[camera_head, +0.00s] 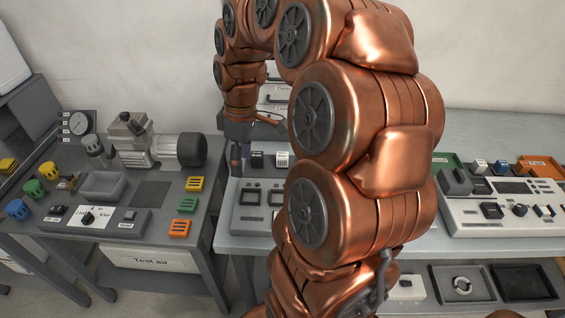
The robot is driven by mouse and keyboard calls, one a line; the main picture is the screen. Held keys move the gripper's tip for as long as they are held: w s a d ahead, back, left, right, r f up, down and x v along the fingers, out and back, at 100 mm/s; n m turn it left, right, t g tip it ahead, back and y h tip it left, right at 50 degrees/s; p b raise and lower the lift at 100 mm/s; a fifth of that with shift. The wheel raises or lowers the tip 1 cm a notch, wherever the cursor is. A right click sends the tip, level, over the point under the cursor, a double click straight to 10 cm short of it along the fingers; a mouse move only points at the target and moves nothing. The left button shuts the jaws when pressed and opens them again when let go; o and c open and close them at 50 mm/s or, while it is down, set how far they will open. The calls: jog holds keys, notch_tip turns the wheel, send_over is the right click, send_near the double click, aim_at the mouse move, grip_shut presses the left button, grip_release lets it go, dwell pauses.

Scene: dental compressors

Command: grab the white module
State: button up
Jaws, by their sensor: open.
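My copper-coloured arm reaches up and over to the left, and my gripper (241,162) points down at the left end of the middle bench. Its fingers are small and partly hidden, and nothing shows between them; it is open. A small white module (282,159) stands just right of the gripper, apart from it, beside a dark block (257,160). My arm hides the area right of this module. Another small white-topped block (480,165) is at the right; I cannot tell which one the task names.
A grey device with square recesses (249,212) lies in front of the gripper. The left bench carries a motor pump (155,145), coloured knobs and blocks. A white control unit (510,215) and an orange tray (540,167) are at the right. Dark trays (522,282) sit lower down.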

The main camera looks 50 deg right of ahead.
jog(key=n+b, duration=0.1)
send_over(283, 155)
jog(key=f, duration=0.4)
jog(key=shift+s+t, duration=0.3)
jog(key=shift+t, duration=0.1)
jog(key=shift+n, duration=0.3)
jog(key=shift+w+f+p, duration=0.2)
jog(key=shift+f+p, duration=0.45)
jog(key=shift+f, duration=1.3)
jog(key=shift+w+f+p, duration=0.2)
jog(key=shift+f+p, duration=0.4)
jog(key=shift+f, duration=1.3)
grip_shut()
